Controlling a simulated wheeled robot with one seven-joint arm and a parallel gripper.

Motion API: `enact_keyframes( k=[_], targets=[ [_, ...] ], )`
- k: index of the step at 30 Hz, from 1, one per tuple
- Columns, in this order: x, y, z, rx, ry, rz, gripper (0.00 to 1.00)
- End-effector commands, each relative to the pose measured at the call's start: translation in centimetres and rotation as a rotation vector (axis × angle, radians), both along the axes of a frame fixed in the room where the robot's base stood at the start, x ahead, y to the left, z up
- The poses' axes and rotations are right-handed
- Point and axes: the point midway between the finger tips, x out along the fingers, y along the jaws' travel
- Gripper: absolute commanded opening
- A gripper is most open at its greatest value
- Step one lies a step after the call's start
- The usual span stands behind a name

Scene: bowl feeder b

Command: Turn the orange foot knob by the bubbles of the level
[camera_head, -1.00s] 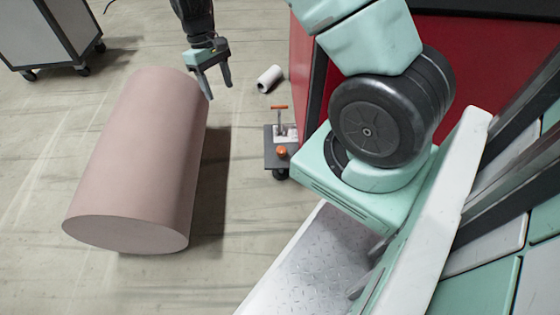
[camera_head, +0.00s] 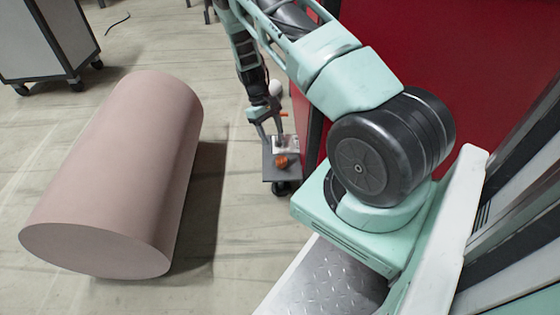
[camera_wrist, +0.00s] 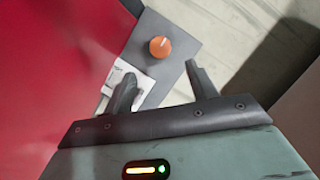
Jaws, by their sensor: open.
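The orange foot knob (camera_head: 282,161) sits on a dark grey plate (camera_head: 268,174) low beside the red cabinet. In the wrist view the knob (camera_wrist: 160,47) is round with a pale line on top, just beyond and between my fingertips. A white piece (camera_head: 287,143) lies on the plate behind the knob. In the wrist view it shows partly behind my left finger; I cannot make out any level bubbles. My gripper (camera_head: 273,137) is open and empty over the plate, apart from the knob. Its two fingers also show in the wrist view (camera_wrist: 159,73).
A large pink cylinder (camera_head: 115,180) lies on the floor at the left. The red cabinet (camera_head: 415,70) stands close at the right of the plate. An orange handle (camera_head: 284,114) rises behind the white piece. A grey cart (camera_head: 40,40) stands at the far left.

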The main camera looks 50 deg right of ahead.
Motion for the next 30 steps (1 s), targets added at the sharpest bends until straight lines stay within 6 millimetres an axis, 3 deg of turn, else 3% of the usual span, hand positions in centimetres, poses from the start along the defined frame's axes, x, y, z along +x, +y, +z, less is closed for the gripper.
enact_keyframes(
  k=[1, 3, 12, 18, 28, 30],
  targets=[
    [-0.6, 0.1, -1.6, 0.000, 0.003, -0.001, 0.57],
    [-1.1, 0.1, -3.0, 0.000, 0.004, 0.000, 0.57],
    [-3.1, 0.3, -7.9, 0.000, 0.001, -0.001, 0.57],
    [-3.8, 0.3, -9.2, 0.000, 0.001, 0.001, 0.57],
    [-3.9, 0.3, -9.3, -0.001, 0.000, 0.001, 0.57],
    [-3.9, 0.3, -9.3, 0.000, 0.000, 0.001, 0.41]
  ],
)
